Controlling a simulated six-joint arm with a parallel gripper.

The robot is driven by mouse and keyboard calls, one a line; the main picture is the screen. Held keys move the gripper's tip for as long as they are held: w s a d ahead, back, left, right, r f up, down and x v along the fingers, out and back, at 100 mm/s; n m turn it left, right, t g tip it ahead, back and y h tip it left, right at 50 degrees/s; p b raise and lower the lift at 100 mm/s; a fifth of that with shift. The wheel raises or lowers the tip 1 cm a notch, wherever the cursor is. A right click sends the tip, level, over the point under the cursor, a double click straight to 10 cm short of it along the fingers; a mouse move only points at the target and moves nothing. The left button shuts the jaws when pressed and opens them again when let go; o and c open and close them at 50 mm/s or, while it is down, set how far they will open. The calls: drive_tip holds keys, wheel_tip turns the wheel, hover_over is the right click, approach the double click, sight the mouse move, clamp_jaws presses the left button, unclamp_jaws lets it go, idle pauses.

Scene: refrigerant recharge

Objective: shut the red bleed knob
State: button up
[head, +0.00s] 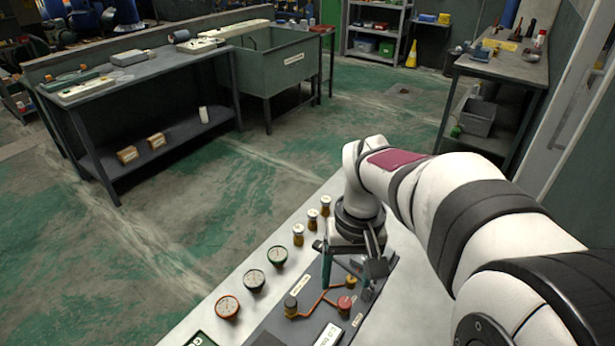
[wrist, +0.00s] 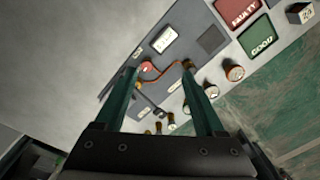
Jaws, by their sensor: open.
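The red bleed knob (head: 344,302) stands on the dark panel (head: 270,325) beside the orange pipe line (head: 318,300). In the wrist view a red knob (wrist: 147,67) shows close to the left fingertip. My gripper (head: 347,280) is above the panel with its fingers pointing down. In the wrist view its green fingers (wrist: 160,69) are wide apart with nothing held between them. I cannot tell whether a finger touches the knob. The knob's turned position is too small to read.
Brass-coloured knobs (head: 290,306) stand near the pipe. Gauges with red (head: 227,307), dark (head: 254,280) and green (head: 278,256) rims line the bench's left side, with small amber bottles (head: 298,234) behind. FAULTY (wrist: 244,12) and GOOD (wrist: 259,40) pads lie at one end.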

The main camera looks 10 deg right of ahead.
drive_tip(key=n, duration=0.1)
hover_over(344, 302)
wheel_tip(344, 302, down, 3)
wheel_tip(344, 302, down, 16)
drive_tip(key=shift+r, duration=0.25)
drive_tip(key=shift+c, duration=0.2)
clamp_jaws()
